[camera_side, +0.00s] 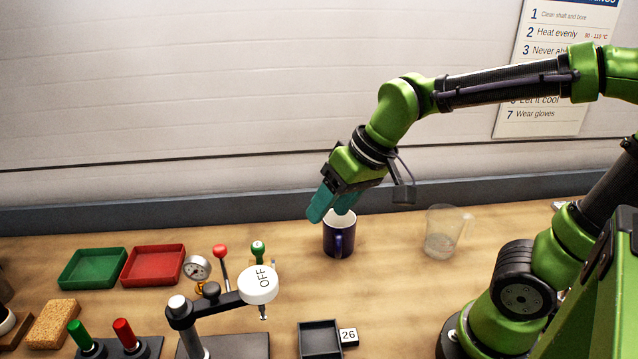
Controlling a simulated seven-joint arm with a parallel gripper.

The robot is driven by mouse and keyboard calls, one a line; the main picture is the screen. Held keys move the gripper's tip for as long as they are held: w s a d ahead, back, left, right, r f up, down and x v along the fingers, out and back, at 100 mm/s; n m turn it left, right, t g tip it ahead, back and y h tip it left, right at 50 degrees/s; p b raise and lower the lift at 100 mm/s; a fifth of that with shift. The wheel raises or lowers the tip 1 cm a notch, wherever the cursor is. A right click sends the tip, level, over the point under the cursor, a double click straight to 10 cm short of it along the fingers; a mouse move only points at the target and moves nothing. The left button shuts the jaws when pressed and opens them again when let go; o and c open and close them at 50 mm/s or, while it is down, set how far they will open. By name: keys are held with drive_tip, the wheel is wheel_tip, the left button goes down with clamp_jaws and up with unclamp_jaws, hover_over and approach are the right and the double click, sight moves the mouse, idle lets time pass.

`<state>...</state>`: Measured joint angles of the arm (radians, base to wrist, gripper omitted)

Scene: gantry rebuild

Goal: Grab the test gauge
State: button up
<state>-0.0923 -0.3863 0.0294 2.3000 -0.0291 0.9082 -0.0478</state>
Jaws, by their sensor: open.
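The test gauge (197,268) is a small round dial with a pale face and a metal rim. My gripper (331,211) has teal fingers and points down and to the left. It is open, well to the right of the gauge and higher in the picture. The fingers are at the rim of a dark blue mug (340,240); I cannot tell whether they touch it. The gauge's lower part and mounting are partly hidden by the dark knob and arm of a stand.
A clear jug (441,233) is at right. A black tray (320,341) is in front.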

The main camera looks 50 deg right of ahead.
sight(195, 270)
drive_tip(key=w+a+f+n+g, duration=0.1)
drive_tip(key=w+a+n, duration=0.35)
drive_tip(key=w, duration=0.45)
drive_tip(key=w+a+f+n, duration=0.2)
drive_tip(key=w+a+n, duration=0.3)
drive_tip(key=w, duration=0.4)
drive_tip(key=shift+m, duration=0.35)
drive_tip(key=x, duration=0.3)
drive_tip(key=a+x, duration=0.1)
drive_tip(key=x, duration=0.7)
drive_tip(key=shift+s+a, duration=0.3)
drive_tip(key=shift+a+x, duration=0.15)
drive_tip(key=shift+x, duration=1.2)
drive_tip(key=shift+a+x, duration=0.15)
drive_tip(key=shift+x, duration=1.2)
drive_tip(key=shift+s, duration=0.15)
drive_tip(key=shift+c, duration=0.3)
clamp_jaws()
